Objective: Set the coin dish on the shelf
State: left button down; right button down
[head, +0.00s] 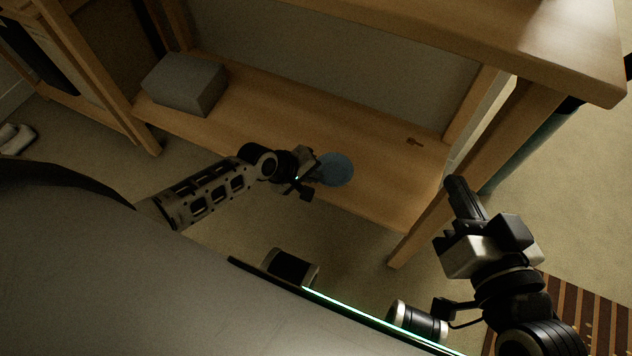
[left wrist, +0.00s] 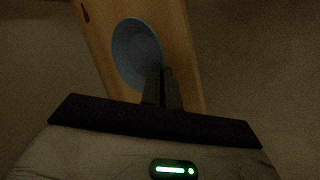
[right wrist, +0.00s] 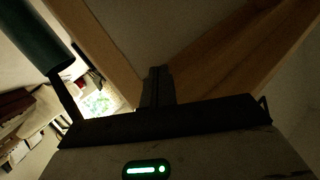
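The blue round coin dish (head: 337,169) is over the front part of the low wooden shelf (head: 385,170). In the left wrist view the dish (left wrist: 134,52) shows its open face, with the shelf (left wrist: 183,50) behind it. My left gripper (head: 316,168) is at the dish's near left edge, its fingers (left wrist: 162,85) close together on the rim. I cannot tell whether the dish touches the shelf. My right gripper (head: 458,188) is shut and empty by the shelf's right front leg; its fingers (right wrist: 158,85) are together.
A grey box (head: 185,82) sits on the shelf's left end. A small brown item (head: 414,142) lies near the right end. The wooden top (head: 500,40) overhangs the shelf. The shelf between box and dish is clear. A striped rug (head: 600,315) is at lower right.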

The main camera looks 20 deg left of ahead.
aim_at(313, 186)
pick_arm(q)
jog(key=shift+w+a+f+b, duration=0.15)
jog(key=shift+w+f+b, duration=0.2)
jog(key=shift+f, duration=0.15)
jog(key=f+b, duration=0.2)
jog(key=shift+w+a+f+b, duration=0.1)
jog(key=shift+w+a+b, duration=0.1)
jog(key=shift+w+b, duration=0.15)
jog(key=shift+f+b, duration=0.75)
jog(key=shift+b, duration=0.1)
jog(key=shift+r, duration=0.1)
pick_arm(e)
jog(key=r+t, duration=0.1)
jog(key=w+r+t+y, duration=0.1)
jog(key=r, duration=0.1)
jog(key=w+r+t+y, duration=0.1)
jog(key=shift+w+a+r, duration=0.15)
jog(key=shift+w, duration=0.1)
jog(key=shift+n, duration=0.3)
pick_arm(q)
jog(key=c, duration=1.9)
grip_release()
jog(key=shift+s, duration=0.1)
jog(key=shift+c, duration=0.2)
pick_arm(e)
jog(key=shift+r, duration=0.1)
